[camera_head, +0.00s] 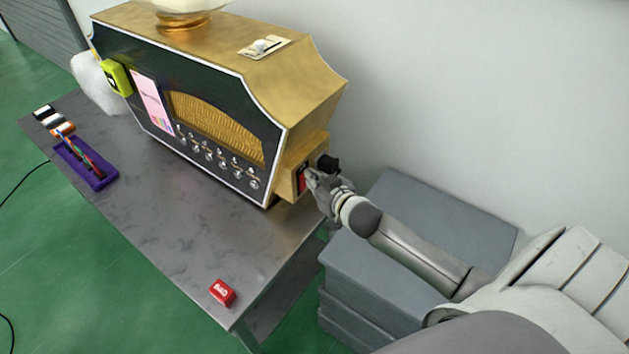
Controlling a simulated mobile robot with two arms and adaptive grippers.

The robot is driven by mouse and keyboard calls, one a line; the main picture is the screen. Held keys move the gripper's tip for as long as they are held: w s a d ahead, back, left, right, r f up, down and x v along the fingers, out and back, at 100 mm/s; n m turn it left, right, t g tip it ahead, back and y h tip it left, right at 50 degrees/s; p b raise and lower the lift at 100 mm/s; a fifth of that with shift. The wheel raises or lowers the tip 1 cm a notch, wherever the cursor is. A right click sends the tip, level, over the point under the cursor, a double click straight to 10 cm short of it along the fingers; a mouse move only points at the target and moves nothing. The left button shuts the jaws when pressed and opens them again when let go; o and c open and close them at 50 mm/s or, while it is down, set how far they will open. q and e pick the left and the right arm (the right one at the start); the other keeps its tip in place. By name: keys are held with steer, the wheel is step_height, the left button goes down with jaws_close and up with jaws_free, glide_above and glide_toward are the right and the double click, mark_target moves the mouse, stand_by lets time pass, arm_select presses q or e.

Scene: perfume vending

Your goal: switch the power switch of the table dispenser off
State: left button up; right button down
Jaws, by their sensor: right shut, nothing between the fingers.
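The table dispenser (228,112), a gold and black cabinet with a patterned gold window and rows of small knobs, stands on the grey table. Its red power switch (302,181) is on a gold box at its lower right end. My right gripper (311,178) is shut and empty, with its fingertips at the switch. They partly cover it, and I cannot tell whether they touch it or which way it is set. My left gripper is not in view.
A red block (222,292) lies near the table's (165,235) front corner. A purple tray (85,164) with pens sits at the left. Grey drawers (400,245) stand right of the table under my right arm. The table's middle is clear.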

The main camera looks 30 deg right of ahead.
steer(key=shift+w+f, duration=0.15)
steer(key=shift+w, duration=0.25)
steer(key=shift+s, duration=0.1)
steer(key=p+v, duration=0.5)
steer(key=v, duration=0.4)
steer(key=shift+p, duration=0.3)
stand_by(0.6)
